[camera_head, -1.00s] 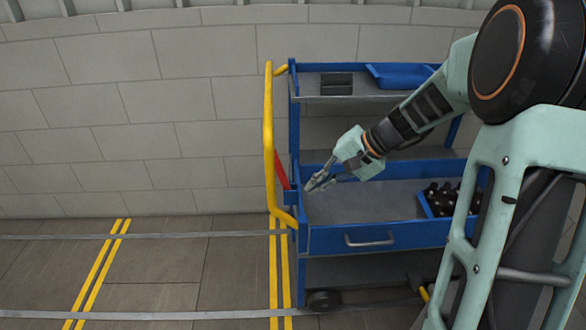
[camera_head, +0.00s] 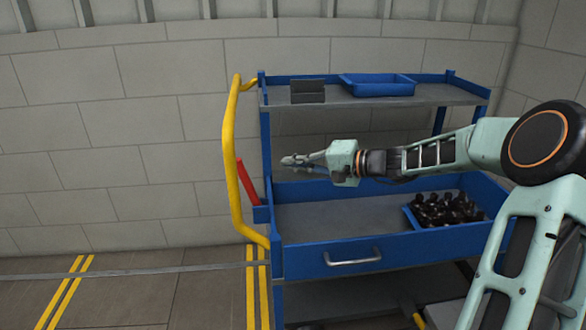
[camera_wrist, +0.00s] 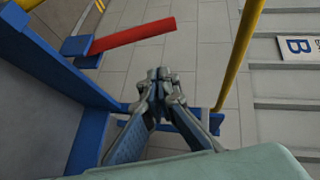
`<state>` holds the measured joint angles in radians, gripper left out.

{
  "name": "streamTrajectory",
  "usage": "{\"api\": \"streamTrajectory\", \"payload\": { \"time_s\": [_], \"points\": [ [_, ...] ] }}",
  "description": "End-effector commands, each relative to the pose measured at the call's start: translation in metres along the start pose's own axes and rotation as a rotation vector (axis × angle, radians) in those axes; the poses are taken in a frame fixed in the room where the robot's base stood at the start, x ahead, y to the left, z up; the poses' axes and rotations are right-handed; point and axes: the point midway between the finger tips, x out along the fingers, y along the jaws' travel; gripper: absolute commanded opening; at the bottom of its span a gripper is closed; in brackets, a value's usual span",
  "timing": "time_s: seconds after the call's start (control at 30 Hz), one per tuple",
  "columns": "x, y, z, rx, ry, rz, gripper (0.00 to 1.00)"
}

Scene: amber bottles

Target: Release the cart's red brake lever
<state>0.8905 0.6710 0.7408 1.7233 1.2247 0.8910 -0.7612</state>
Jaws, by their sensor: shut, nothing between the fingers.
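The red brake lever (camera_head: 246,182) is a short red bar at the left end of the blue cart (camera_head: 330,262), just inside the yellow handle. It leans up and to the left from a blue mount. In the wrist view the red lever (camera_wrist: 128,36) lies beyond my fingertips, to the upper left, with a gap between. My gripper (camera_head: 288,161) is shut and empty. It points left above the cart's middle tray, to the right of the lever and a little higher, not touching it. The shut fingertips show in the wrist view (camera_wrist: 157,75).
The yellow handle (camera_head: 229,150) rises left of the lever; it also shows in the wrist view (camera_wrist: 238,60). A blue bin of dark bottles (camera_head: 444,210) stands on the middle tray. The top shelf (camera_head: 370,99) holds a blue tray (camera_head: 378,86) and a dark box (camera_head: 307,91).

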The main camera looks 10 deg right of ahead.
Motion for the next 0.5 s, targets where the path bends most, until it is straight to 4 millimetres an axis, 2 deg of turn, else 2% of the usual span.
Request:
{"api": "streamTrajectory", "payload": {
  "time_s": [0.03,0.1,0.3,0.5],
  "points": [
    [0.014,0.002,0.002,0.0,-0.005,-0.002,0.0],
    [0.03,0.002,0.002,0.001,-0.004,-0.003,0.0],
    [0.069,0.003,0.004,0.002,-0.003,-0.001,0.0],
    [0.086,0.002,0.023,0.001,-0.002,0.001,0.0]
  ]
}}
